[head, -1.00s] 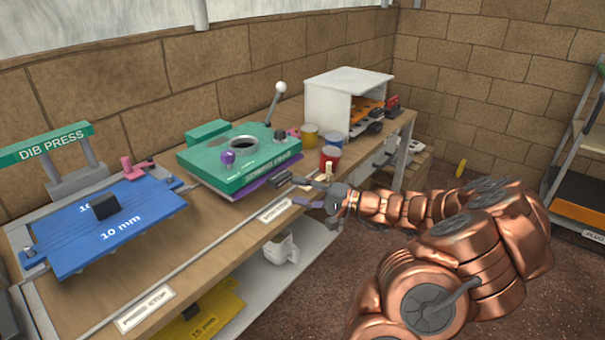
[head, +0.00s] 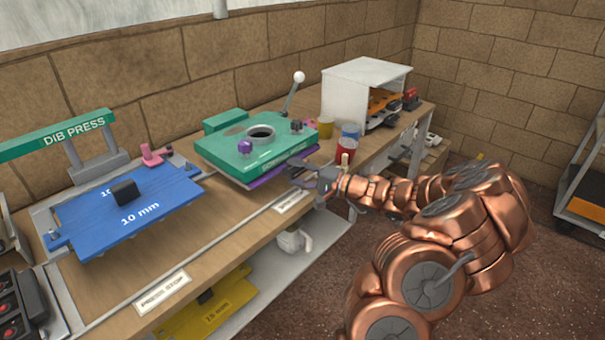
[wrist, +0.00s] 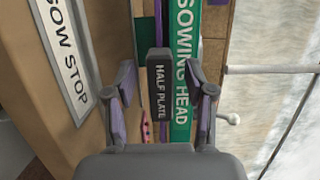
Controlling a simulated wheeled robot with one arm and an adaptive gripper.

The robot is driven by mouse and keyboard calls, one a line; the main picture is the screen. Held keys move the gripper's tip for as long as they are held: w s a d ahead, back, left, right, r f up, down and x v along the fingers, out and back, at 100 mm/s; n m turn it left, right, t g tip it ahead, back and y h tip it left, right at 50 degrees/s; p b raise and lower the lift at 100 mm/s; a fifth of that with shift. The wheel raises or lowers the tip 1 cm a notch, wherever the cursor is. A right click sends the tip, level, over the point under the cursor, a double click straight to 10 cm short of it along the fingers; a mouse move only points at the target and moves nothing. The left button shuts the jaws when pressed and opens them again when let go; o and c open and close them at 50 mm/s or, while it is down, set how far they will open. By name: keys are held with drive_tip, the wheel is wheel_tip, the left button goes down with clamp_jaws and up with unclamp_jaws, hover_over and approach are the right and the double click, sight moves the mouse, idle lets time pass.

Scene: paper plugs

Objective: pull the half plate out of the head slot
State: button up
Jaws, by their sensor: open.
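The green sowing head (head: 250,150) sits on the bench. The purple half plate (head: 258,178) shows as a strip under its front right edge, inside the slot. In the wrist view the dark handle (wrist: 161,85), marked HALF PLATE, stands out beside the green SOWING HEAD label (wrist: 182,95). My gripper (head: 297,173) is at the front right side of the sowing head. In the wrist view my gripper (wrist: 164,92) is open, one finger on each side of the handle with gaps visible. In the head view my gripper hides the handle.
Red-and-blue cups (head: 347,143) and a white open box (head: 345,95) stand behind my gripper. A mug (head: 296,241) and a yellow plate (head: 225,305) are below the bench top.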

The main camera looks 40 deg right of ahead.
drive_tip(key=shift+c, duration=0.3)
clamp_jaws()
idle(0.6)
